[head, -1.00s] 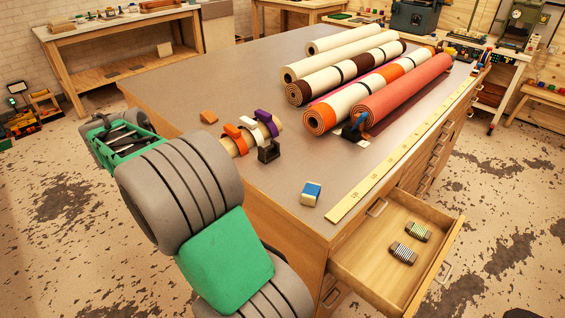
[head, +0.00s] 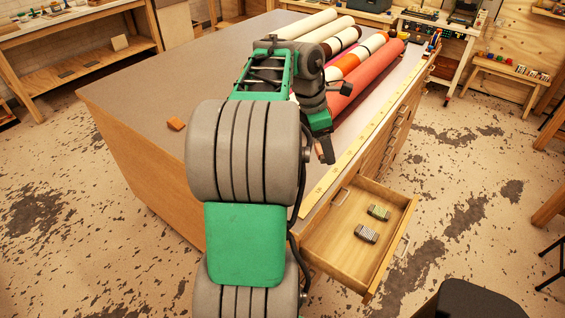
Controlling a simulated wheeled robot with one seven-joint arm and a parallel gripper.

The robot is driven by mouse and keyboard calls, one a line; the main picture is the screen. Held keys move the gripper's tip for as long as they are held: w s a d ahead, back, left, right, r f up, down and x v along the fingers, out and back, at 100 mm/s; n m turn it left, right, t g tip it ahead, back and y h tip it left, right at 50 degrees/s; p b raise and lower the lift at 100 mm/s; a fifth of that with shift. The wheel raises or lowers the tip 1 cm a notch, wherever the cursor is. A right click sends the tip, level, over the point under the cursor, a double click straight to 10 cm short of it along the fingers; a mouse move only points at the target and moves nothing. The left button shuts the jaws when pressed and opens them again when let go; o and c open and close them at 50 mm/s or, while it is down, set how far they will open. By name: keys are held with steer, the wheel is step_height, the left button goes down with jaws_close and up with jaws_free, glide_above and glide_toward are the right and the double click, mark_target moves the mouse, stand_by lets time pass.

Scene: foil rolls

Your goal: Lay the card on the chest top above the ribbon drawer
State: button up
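The open drawer (head: 341,232) at the chest's near right corner holds two small striped, ribbon-like pieces. One is greenish (head: 378,212) and the other grey (head: 366,233); I cannot tell whether either is the card. The chest top (head: 140,82) above the drawer is partly covered by my arm. My gripper (head: 325,153) points down over the near right part of the chest top, left of the yellow ruler and up-left of the drawer. It is small and dark, and its fingers do not show clearly. I cannot see anything held in it.
Several fabric or foil rolls (head: 368,78) lie on the far right of the chest top. A yellow ruler (head: 347,158) runs along its right edge. The left part of the top is clear.

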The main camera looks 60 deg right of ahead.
steer(key=w+d+f, duration=0.1)
steer(key=w+f, duration=0.5)
steer(key=w, duration=0.1)
steer(key=w+d+f, duration=0.1)
steer(key=w+f, duration=0.1)
steer(key=w, duration=0.2)
steer(key=shift+w+d+f+b, duration=0.25)
steer(key=shift+d+f+b, duration=0.05)
steer(key=shift+f+b, duration=0.1)
step_height(320, 180, down, 3)
steer(key=shift+w+r, duration=0.1)
steer(key=shift+w, duration=0.05)
steer(key=shift+f, duration=0.3)
steer(key=o, duration=1.3)
steer(key=shift+f, duration=0.1)
steer(key=shift+o, duration=0.2)
